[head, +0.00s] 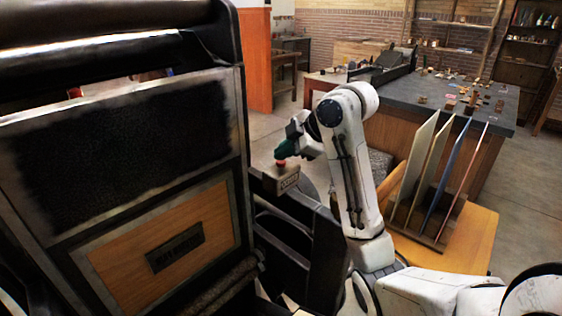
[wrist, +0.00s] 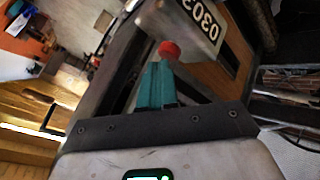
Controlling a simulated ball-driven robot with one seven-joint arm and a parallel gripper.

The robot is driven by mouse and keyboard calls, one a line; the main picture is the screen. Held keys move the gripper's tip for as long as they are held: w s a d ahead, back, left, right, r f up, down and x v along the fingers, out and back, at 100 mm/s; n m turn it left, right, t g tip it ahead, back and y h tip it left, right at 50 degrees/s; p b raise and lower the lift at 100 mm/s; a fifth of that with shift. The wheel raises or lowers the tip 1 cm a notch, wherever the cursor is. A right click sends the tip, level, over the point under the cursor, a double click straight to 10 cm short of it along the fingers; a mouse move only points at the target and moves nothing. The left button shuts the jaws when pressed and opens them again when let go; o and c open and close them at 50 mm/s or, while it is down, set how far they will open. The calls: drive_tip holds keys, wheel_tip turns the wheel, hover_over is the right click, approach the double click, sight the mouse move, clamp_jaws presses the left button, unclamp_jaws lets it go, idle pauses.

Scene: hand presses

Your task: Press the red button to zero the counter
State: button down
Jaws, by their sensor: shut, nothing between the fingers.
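The red button (head: 281,162) sits on top of a small grey counter box (head: 285,181) mounted on the dark press frame. In the wrist view the red button (wrist: 169,49) is just beyond the tips of my gripper (wrist: 160,68). My gripper's teal fingers are together and empty. In the head view my gripper (head: 285,151) is right at the button from above. I cannot tell whether the fingertips touch it.
The large dark press (head: 130,150) fills the left side. A yellow wooden stand (head: 455,240) with upright boards is right of my arm. A dark-topped table (head: 450,95) with small items stands behind. Open floor lies between the table and the press.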

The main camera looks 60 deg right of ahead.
sight(284, 163)
drive_tip(key=shift+f, duration=0.35)
drive_tip(key=shift+r, duration=0.2)
idle(0.4)
drive_tip(key=shift+r+p, duration=0.8)
drive_tip(key=shift+r, duration=0.15)
wheel_tip(284, 163, up, 5)
drive_tip(key=p, duration=0.4)
drive_tip(key=shift+p, duration=0.3)
idle(0.3)
